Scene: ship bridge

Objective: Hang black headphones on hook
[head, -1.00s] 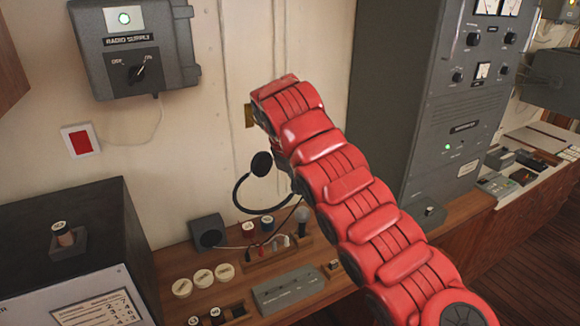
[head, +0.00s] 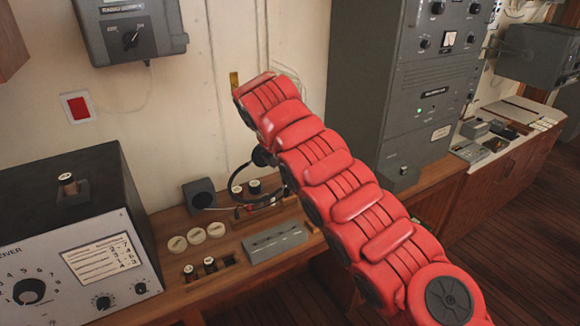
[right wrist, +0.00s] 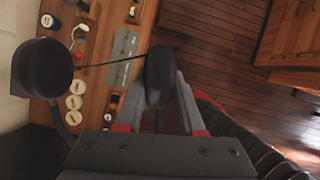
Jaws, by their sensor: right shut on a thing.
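The black headphones (head: 262,157) are partly hidden behind my right arm in the head view. One ear cup and part of the band show in front of the wall, above the desk. In the right wrist view one round ear cup (right wrist: 160,75) is between my right gripper's fingers (right wrist: 158,105), which are shut on the headphones. The other ear cup (right wrist: 42,68) hangs to the left. In the head view that gripper is hidden by the arm. A small brass plate (head: 234,79) is on the wall by the arm's end; I cannot make out a hook. My left gripper is not in view.
The wooden desk (head: 228,247) below holds a small speaker (head: 199,195), white discs (head: 196,236) and a grey box (head: 275,242). A black receiver (head: 75,240) stands at left. A tall grey cabinet (head: 385,95) stands right of the arm.

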